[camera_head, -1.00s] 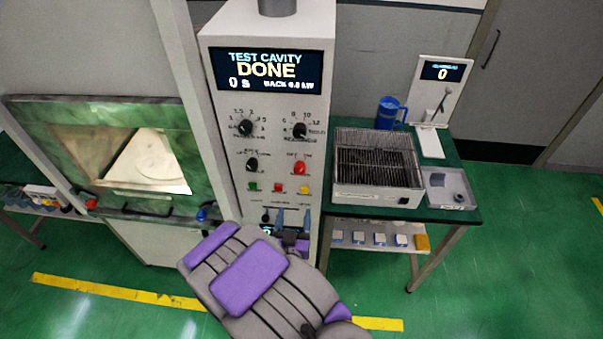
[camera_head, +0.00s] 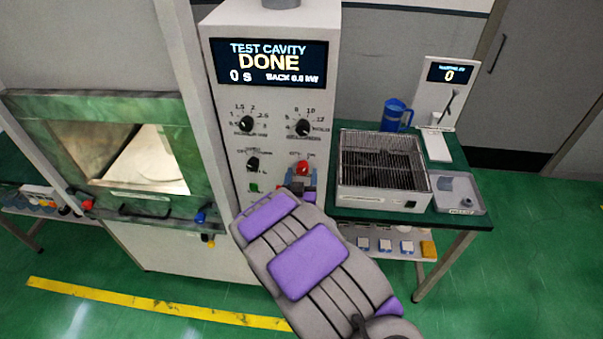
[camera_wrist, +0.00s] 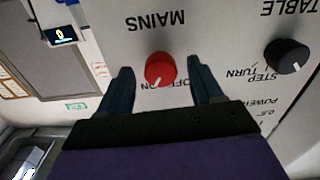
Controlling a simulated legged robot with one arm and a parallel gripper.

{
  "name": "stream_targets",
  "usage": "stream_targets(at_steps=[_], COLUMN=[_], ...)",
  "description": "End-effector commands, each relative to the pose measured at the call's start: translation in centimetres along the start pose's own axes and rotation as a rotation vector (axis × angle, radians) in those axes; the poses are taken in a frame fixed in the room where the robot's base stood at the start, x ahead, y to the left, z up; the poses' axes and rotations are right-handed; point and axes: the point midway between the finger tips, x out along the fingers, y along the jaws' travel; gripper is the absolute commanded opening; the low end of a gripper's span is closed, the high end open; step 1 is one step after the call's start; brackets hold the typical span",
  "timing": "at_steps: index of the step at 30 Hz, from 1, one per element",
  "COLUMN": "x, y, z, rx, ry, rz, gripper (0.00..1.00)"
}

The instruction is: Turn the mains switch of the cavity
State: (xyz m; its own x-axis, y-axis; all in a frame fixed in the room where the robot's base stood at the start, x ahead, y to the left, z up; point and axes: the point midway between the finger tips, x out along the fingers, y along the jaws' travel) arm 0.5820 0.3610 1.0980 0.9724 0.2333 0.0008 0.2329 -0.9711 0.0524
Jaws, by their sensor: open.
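The red mains switch (camera_head: 301,168) is a round knob low on the right of the cavity's control panel (camera_head: 270,110). In the wrist view the red knob (camera_wrist: 160,69) shows upside down, with "MAINS" on one side and "OFF" and "ON" on the other; its white pointer line points toward the OFF/ON lettering. My gripper (camera_wrist: 162,78) is open, with one dark blue finger on each side of the knob and a gap on both sides. In the head view my gripper (camera_head: 301,182) is at the knob and my arm covers the panel's lower right.
A black step/turntable knob (camera_wrist: 286,56) is close to one finger in the wrist view. The display (camera_head: 268,62) reads DONE, 0 s. A green table (camera_head: 465,220) with a wire-topped box (camera_head: 383,168) and a blue mug (camera_head: 395,115) stands right of the panel.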

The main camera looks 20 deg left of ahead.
Motion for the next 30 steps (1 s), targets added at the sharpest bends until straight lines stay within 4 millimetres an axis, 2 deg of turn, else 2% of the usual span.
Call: stream_targets(at_steps=[6,15,30], x=[1.5,1.7,1.6], y=[0.0,-0.1,-0.1], z=[0.2,0.1,0.1], rx=[-0.001,-0.001,-0.001], ry=[-0.004,-0.003,-0.003], rz=[0.0,-0.001,-0.001], gripper=[0.66,0.66,0.19])
